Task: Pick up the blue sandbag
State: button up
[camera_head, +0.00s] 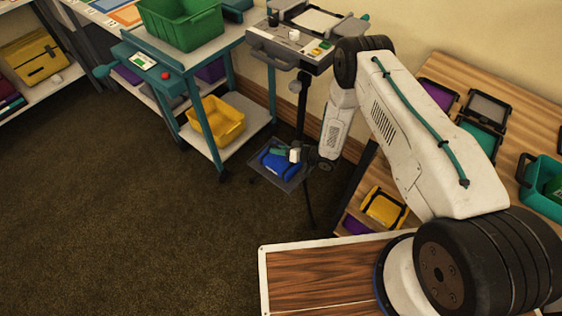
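The blue sandbag (281,168) lies on a dark square plate (295,182) low beside the teal cart, near the middle of the view. My gripper (278,152) is at the far end of my white arm, over the upper edge of the sandbag. It appears small and partly overlaps the sandbag. I cannot tell whether it touches the sandbag, or whether its fingers are open or shut.
A teal cart (230,112) holds a green bin (180,22) above and a yellow bin (216,120) below. A grey console (300,40) on a post stands behind the plate. A wooden shelf unit (500,80) is at right. The dark carpet at left is clear.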

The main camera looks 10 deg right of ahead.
grip_shut()
jog(key=shift+w+r, duration=0.1)
dwell(1.3)
